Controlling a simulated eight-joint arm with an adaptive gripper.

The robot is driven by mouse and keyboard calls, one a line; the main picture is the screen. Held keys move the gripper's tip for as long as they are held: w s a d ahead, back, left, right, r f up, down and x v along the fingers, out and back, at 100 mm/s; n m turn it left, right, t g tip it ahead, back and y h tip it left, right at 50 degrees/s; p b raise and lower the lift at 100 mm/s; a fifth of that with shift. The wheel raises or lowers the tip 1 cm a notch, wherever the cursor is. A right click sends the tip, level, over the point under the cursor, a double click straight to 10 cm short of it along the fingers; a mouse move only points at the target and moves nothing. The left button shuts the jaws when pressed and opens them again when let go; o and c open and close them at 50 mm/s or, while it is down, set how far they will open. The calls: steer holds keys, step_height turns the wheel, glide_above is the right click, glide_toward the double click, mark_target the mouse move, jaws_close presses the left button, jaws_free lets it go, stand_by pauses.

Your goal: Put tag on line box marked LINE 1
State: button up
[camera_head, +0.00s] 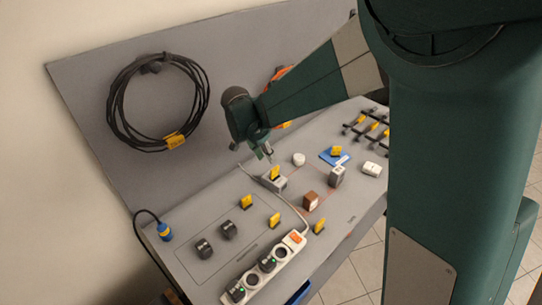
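My gripper (265,153) points down over the back middle of the table, just above a small grey box (279,184). A yellow tag (275,172) stands upright at that box, close under the fingertips; I cannot tell whether they touch it. Other yellow tags stand on the table: one at the left (247,202), one in the middle (275,221) and one at the front (320,226). No LINE 1 lettering is readable, so I cannot tell which box bears it. The finger opening is too small to judge.
A white power strip (263,273) with black plugs lies at the front. Black round parts (204,249), a brown block (311,201), a grey block (337,177) and a blue pad (330,158) stand around. A coiled black cable (113,100) hangs on the back panel.

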steer(key=s+d+r+n+t+y, duration=0.15)
steer(key=s+d+r+n, duration=0.35)
steer(key=s+d+r, duration=1)
steer(key=s+d+n+t+y, duration=0.1)
steer(key=s+d, duration=0.3)
steer(key=s, duration=0.4)
steer(key=s+d+f+n+t, duration=0.1)
steer(key=s+d+n, duration=0.2)
steer(key=s, duration=0.6)
steer(key=shift+d+f+y, duration=0.25)
steer(key=shift+d+y, duration=0.1)
steer(key=shift+d, duration=0.9)
